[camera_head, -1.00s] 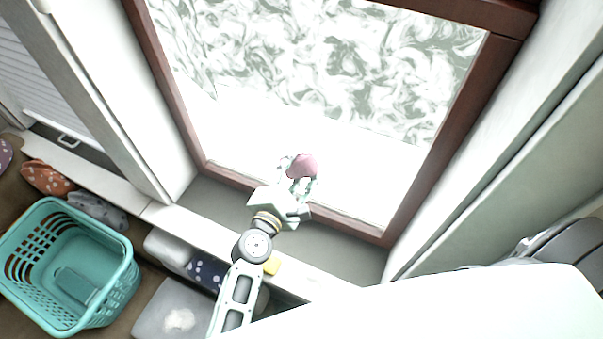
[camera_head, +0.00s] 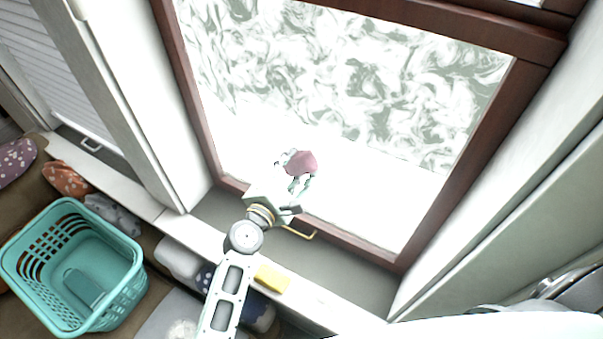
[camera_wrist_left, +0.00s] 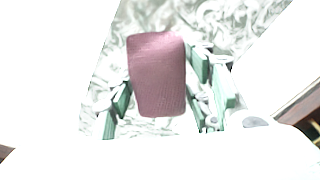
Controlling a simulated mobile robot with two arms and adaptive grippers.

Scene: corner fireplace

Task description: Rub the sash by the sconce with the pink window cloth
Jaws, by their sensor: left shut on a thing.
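The pink cloth (camera_head: 301,163) is in my left gripper (camera_head: 295,178), in front of the lower part of the window pane. In the left wrist view the cloth (camera_wrist_left: 158,75) sits between the fingers of the left gripper (camera_wrist_left: 165,95), which are shut on it. The window sash (camera_head: 349,239) has a dark red-brown frame around a bright pane with a swirled white and grey-green pattern. Whether the cloth touches the pane I cannot tell. The sconce and my right gripper are not in view.
A yellow block (camera_head: 272,279) lies on the ledge below the window, near my left arm. A brass-coloured handle (camera_head: 301,233) is on the lower frame. A teal basket (camera_head: 75,265) stands at the lower left, with patterned cushions (camera_head: 66,179) behind it. White window reveals flank the frame.

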